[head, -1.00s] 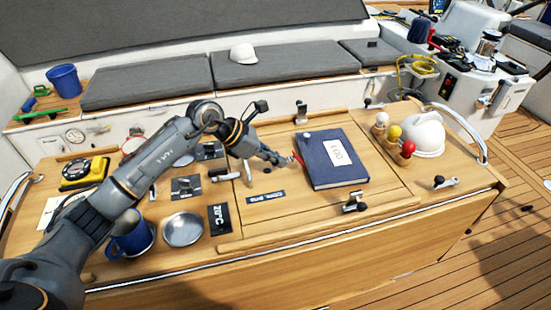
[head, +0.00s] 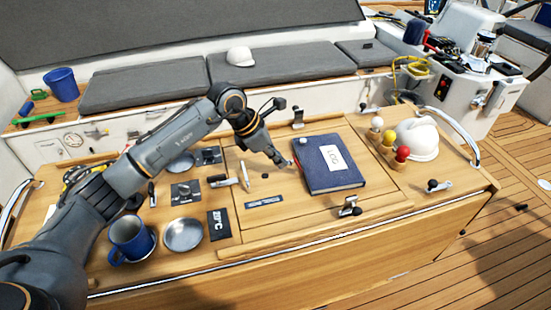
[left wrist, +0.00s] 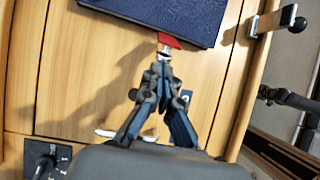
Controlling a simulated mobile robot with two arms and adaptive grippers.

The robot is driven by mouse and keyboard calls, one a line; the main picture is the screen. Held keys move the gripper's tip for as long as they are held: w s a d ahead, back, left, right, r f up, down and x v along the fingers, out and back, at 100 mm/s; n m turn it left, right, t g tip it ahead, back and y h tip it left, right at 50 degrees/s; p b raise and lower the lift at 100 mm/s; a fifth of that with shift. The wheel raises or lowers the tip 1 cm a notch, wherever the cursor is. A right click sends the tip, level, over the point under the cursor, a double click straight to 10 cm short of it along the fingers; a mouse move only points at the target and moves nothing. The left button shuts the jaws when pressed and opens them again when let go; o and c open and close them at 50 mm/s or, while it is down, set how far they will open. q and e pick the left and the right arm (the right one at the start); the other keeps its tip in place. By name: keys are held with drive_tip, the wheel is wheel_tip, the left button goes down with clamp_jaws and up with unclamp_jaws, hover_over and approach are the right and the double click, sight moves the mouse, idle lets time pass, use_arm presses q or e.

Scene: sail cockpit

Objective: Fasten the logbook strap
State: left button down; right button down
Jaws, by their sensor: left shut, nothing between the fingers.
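The dark blue logbook (head: 321,182), with a white LOG label, lies closed on the wooden console top. A small red piece, perhaps the strap end, shows at its left edge beside my left fingertips. In the left wrist view the red piece (left wrist: 169,40) is at the edge of the logbook (left wrist: 150,12), just beyond my fingertips. My left gripper (head: 286,163) is shut and empty, its tips low by the book's left side; it also shows in the left wrist view (left wrist: 163,62). I cannot tell whether the tips touch the red piece. My right gripper is out of view.
A white round knob (head: 303,140) shows at the book's upper left corner. Latches (head: 349,208) stand around the panel. Coloured knobs (head: 388,139) and a white helmet (head: 417,139) are to the right. A blue mug (head: 130,239) and a metal dish (head: 183,234) are front left.

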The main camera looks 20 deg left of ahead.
sight(289, 161)
use_arm(q)
drive_tip(key=shift+w+d+r+g+y, duration=0.4)
drive_tip(key=shift+d+r+y, duration=0.1)
drive_tip(key=shift+r+y, duration=0.25)
drive_tip(key=shift+w+d+r+g+y, duration=0.2)
drive_tip(key=shift+d+g+y, duration=0.25)
drive_tip(key=shift+y, duration=0.4)
drive_tip(key=d+b, duration=0.1)
drive_tip(key=w+d+b, duration=0.1)
drive_tip(key=d+r+b, duration=0.1)
drive_tip(key=shift+w+d, duration=0.15)
drive_tip(key=shift+w, duration=0.25)
drive_tip(key=shift+w+d+b, duration=0.5)
drive_tip(key=shift+d+b, duration=0.4)
drive_tip(key=shift+b, duration=0.15)
drive_tip(key=shift+w+d+f+b, duration=0.2)
drive_tip(key=shift+w+d+b, duration=0.05)
drive_tip(key=shift+d+b, duration=0.15)
drive_tip(key=shift+w+d+f+b, duration=0.15)
drive_tip(key=shift+w+d+b, duration=0.05)
drive_tip(key=shift+d+b, duration=0.2)
drive_tip(key=shift+w+d, duration=0.2)
drive_tip(key=shift+d, duration=0.1)
drive_tip(key=shift+s+a+r, duration=0.1)
drive_tip(key=shift+a+r, duration=0.1)
drive_tip(key=shift+r, duration=0.1)
drive_tip(key=shift+d+r+p, duration=0.1)
drive_tip(key=shift+r+p, duration=0.5)
drive_tip(key=shift+r, duration=0.1)
